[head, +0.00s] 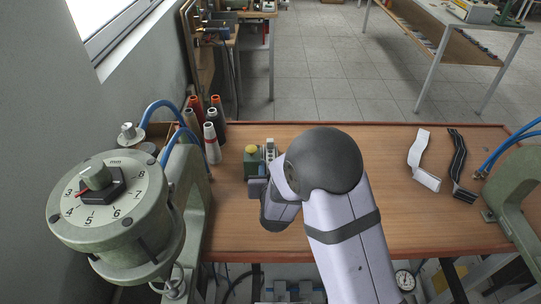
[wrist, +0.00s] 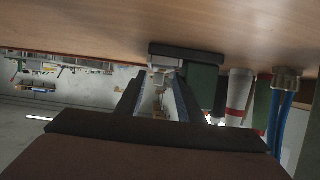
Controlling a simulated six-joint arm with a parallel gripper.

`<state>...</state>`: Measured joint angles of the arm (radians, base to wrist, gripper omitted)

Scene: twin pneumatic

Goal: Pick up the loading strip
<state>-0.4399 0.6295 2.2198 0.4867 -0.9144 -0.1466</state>
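A narrow pale strip with a row of dark marks (head: 270,151) stands beside a green block with a yellow button (head: 252,163) on the bench. It looks like the loading strip, but I cannot be sure. My gripper (head: 262,181) is low over the bench, just in front of them, partly hidden by my arm. In the wrist view the picture is upside down. My gripper (wrist: 158,82) has its two fingers apart, with a small pale piece (wrist: 165,62) showing between and beyond the tips. The green block (wrist: 204,86) is right of the fingers; contact is unclear.
Several thread cones (head: 211,143) stand to the left. A green machine with a numbered dial (head: 110,195) and blue hoses is at far left. A white strip (head: 419,158) and a black strip (head: 459,165) lie at right. The bench (head: 385,225) is clear between.

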